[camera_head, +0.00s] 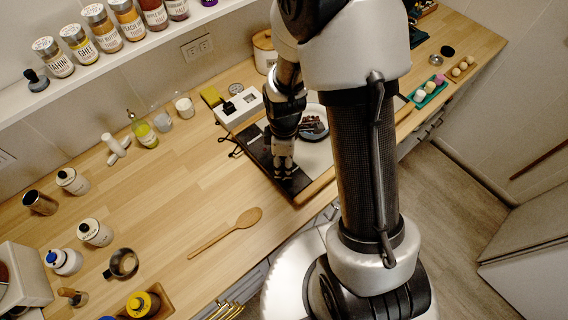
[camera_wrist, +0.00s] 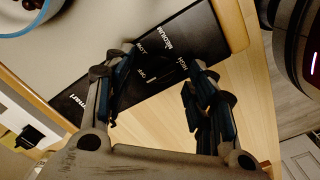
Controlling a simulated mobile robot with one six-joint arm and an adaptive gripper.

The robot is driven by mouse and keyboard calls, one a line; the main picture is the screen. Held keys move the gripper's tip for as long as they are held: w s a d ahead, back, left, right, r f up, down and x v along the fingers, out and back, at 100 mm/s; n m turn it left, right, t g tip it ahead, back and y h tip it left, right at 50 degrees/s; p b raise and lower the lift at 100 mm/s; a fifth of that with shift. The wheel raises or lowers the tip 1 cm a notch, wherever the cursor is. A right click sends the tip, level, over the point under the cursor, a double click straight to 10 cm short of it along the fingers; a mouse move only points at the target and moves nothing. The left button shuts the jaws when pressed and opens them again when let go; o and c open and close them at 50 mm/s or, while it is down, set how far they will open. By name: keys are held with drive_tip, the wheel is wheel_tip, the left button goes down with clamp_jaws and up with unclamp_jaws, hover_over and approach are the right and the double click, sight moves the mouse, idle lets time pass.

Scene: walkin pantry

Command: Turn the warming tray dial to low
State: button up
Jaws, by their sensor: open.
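The warming tray (camera_head: 322,160) lies on the wooden counter, with a black control strip (camera_head: 258,149) along one side. In the wrist view the strip (camera_wrist: 218,30) carries white labels for low, medium, high and off. My gripper (camera_head: 284,168) points down over the front part of the strip. In the wrist view my gripper (camera_wrist: 156,56) is open, its fingers apart on either side of the label area. Whether they touch the dial cannot be told.
A plate with dark food (camera_head: 315,131) sits on the tray. A white socket box (camera_head: 238,106) stands behind it. A wooden spoon (camera_head: 228,232) lies on the counter to the left. Jars and cups stand farther left; the counter between is clear.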

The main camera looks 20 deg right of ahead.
drive_tip(key=shift+f, duration=0.85)
drive_tip(key=c, duration=1.1)
